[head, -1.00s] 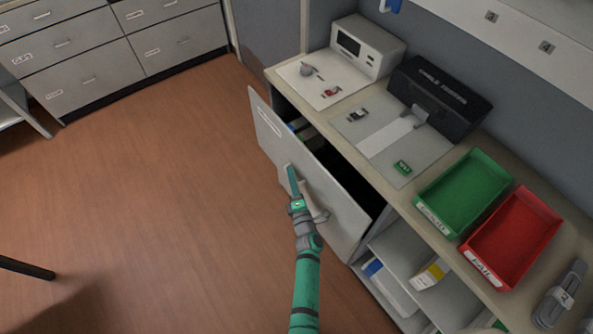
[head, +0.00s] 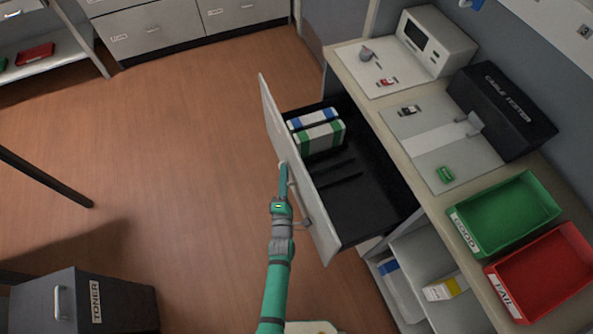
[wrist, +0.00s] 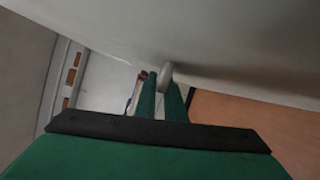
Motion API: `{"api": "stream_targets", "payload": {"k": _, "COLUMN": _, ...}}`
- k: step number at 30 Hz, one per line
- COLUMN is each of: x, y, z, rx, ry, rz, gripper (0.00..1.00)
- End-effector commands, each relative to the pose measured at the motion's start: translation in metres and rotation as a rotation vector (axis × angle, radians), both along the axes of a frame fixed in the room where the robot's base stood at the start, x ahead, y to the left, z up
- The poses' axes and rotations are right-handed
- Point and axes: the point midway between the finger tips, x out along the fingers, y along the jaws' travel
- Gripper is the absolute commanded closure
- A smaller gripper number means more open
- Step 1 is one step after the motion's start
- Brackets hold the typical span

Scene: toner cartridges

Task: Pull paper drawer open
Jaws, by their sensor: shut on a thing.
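The paper drawer (head: 270,125) stands well out from the bench, its grey front facing left. Inside its dark tray lie a blue-and-white pack (head: 312,119) and a green-and-white pack (head: 321,137) at the far end; the near part is empty. My gripper (head: 284,173) is at the outer side of the drawer front, shut on the drawer handle (head: 307,222). In the wrist view the green fingers (wrist: 162,98) sit around the pale handle (wrist: 166,74), close under the drawer front (wrist: 230,45).
The bench above holds a green tray (head: 510,213), a red tray (head: 545,272) and a black cable tester (head: 500,110). An open shelf (head: 421,262) is below. A dark toner bin (head: 120,305) stands at lower left. Floor left of the drawer is clear.

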Motion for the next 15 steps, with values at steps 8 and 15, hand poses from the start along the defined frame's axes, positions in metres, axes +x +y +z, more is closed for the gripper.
{"api": "stream_targets", "payload": {"k": 8, "x": -0.007, "y": 0.016, "z": -0.002, "rx": 0.002, "ry": 0.003, "rz": -0.001, "gripper": 1.00}}
{"api": "stream_targets", "payload": {"k": 15, "x": -0.008, "y": 0.020, "z": -0.002, "rx": 0.000, "ry": 0.003, "rz": 0.000, "gripper": 1.00}}
